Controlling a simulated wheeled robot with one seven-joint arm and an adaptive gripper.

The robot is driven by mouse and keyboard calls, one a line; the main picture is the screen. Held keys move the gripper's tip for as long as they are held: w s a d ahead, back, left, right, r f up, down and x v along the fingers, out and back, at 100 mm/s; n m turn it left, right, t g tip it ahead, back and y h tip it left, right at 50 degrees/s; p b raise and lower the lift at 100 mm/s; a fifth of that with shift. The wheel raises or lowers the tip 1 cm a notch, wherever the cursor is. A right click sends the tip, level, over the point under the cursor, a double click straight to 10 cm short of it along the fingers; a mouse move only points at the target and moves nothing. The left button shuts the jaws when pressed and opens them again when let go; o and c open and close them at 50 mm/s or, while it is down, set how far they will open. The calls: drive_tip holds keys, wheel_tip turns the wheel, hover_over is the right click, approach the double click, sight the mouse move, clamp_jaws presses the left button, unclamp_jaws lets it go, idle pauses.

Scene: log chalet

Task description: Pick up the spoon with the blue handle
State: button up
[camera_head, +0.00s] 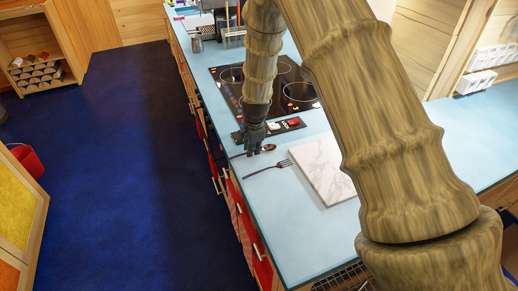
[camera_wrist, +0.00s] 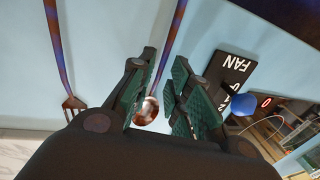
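The spoon (camera_head: 267,148) lies on the light-blue counter beside my gripper (camera_head: 254,148); its bowl looks reddish brown. In the wrist view its bowl (camera_wrist: 148,111) and mottled blue-and-brown handle show between the two green-padded fingers. My gripper (camera_wrist: 163,72) is open, with the fingers apart on either side of the spoon. I see gaps beside the handle; whether a finger touches the spoon I cannot tell. In the head view my gripper hides part of the spoon.
A fork (camera_head: 268,168) with a similar mottled handle (camera_wrist: 58,45) lies parallel nearby. A marble board (camera_head: 325,172) is to its right. A blue round thing (camera_wrist: 243,104) shows at right.

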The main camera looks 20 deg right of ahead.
drive_tip(key=shift+f, duration=0.3)
clamp_jaws()
drive_tip(key=shift+r, duration=0.2)
